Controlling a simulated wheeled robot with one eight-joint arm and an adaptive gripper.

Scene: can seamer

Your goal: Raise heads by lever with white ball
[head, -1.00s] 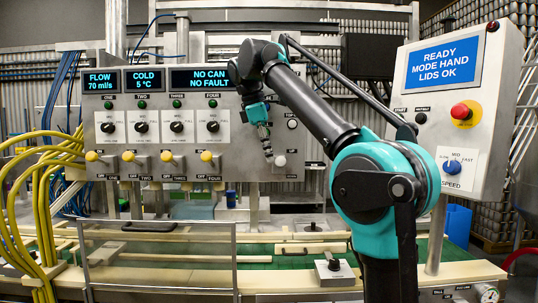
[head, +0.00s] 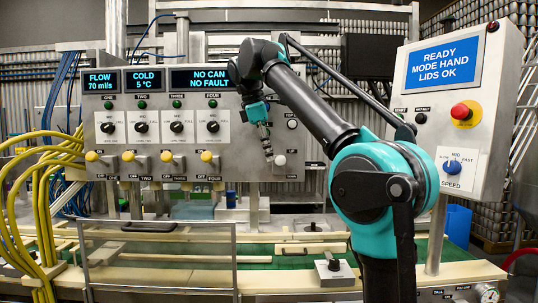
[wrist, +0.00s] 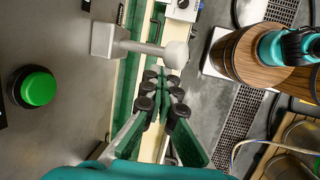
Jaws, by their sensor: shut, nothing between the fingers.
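The lever with the white ball shows in the wrist view: a pale rod runs from a grey block to a white ball (wrist: 175,54). In the head view its white knob (head: 280,160) sits low at the right end of the grey control panel. My gripper (wrist: 161,78) is shut and empty, its black-padded fingertips just below the ball in the wrist picture; I cannot tell if they touch it. In the head view my gripper (head: 267,153) hangs just left of the knob, in front of the panel.
Several yellow-knobbed levers (head: 168,157) line the panel to the left. A green button (wrist: 38,89) is on the panel face in the wrist view. A control box (head: 455,110) with a red stop button stands at right. A clear guard (head: 160,262) and green conveyor lie below.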

